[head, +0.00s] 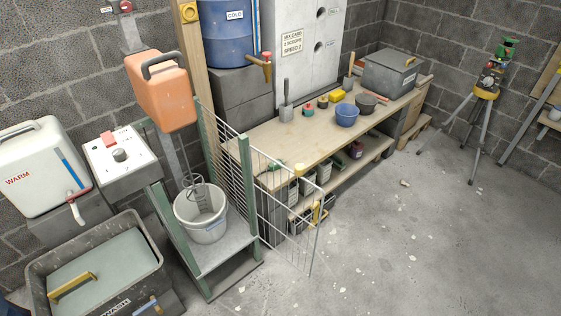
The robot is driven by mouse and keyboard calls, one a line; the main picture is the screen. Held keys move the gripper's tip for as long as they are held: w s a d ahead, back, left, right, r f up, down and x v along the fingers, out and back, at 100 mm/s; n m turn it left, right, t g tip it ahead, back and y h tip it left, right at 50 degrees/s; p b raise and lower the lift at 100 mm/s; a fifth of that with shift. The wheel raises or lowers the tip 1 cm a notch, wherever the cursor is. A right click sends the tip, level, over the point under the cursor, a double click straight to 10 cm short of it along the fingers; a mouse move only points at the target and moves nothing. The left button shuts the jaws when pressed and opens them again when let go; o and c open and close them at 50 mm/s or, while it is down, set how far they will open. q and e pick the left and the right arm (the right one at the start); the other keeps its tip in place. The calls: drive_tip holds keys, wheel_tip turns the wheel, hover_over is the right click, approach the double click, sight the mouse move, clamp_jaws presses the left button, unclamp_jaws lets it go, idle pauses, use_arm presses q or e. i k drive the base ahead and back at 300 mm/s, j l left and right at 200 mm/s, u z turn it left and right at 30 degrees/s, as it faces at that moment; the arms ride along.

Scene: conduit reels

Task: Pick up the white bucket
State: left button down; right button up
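The white bucket (207,232) stands upright on a grey platform (225,257) inside a green-posted mixing stand, left of the middle in the head view. A wire mixing paddle (195,190) hangs from an orange mixer head (160,90) and reaches down into the bucket's mouth. Its lower end is hidden inside the bucket. The bucket's front right side shows openly, and the bucket looks light inside. Neither of my grippers is in view.
A wire gate (288,215) reaches out right from the green front post (247,195). A grey wash tub (40,275) stands left of the stand. A wooden workbench (285,138) with tools and bowls runs behind. The concrete floor at right is mostly clear; a tripod (475,105) stands at the far right.

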sight(200, 215)
drive_tip(key=i+l+u, duration=0.1)
drive_tip(key=u, duration=0.9)
drive_tip(key=l+u, duration=0.35)
drive_tip(key=l, duration=0.2)
drive_tip(key=l+u, duration=0.35)
drive_tip(key=l, duration=0.2)
drive_tip(key=l+u, duration=0.35)
drive_tip(key=l, duration=0.2)
drive_tip(key=k+l, duration=0.1)
drive_tip(key=l, duration=0.3)
drive_tip(key=k+l, duration=0.1)
drive_tip(key=l, duration=0.3)
drive_tip(key=k+l+u, duration=0.1)
drive_tip(key=l, duration=0.3)
drive_tip(key=k+l, duration=0.1)
drive_tip(key=l, duration=0.3)
drive_tip(key=k+l, duration=0.1)
drive_tip(key=l, duration=0.25)
drive_tip(key=z, duration=0.25)
drive_tip(key=j+z, duration=0.95)
drive_tip(key=i+j, duration=0.05)
drive_tip(key=j, duration=0.05)
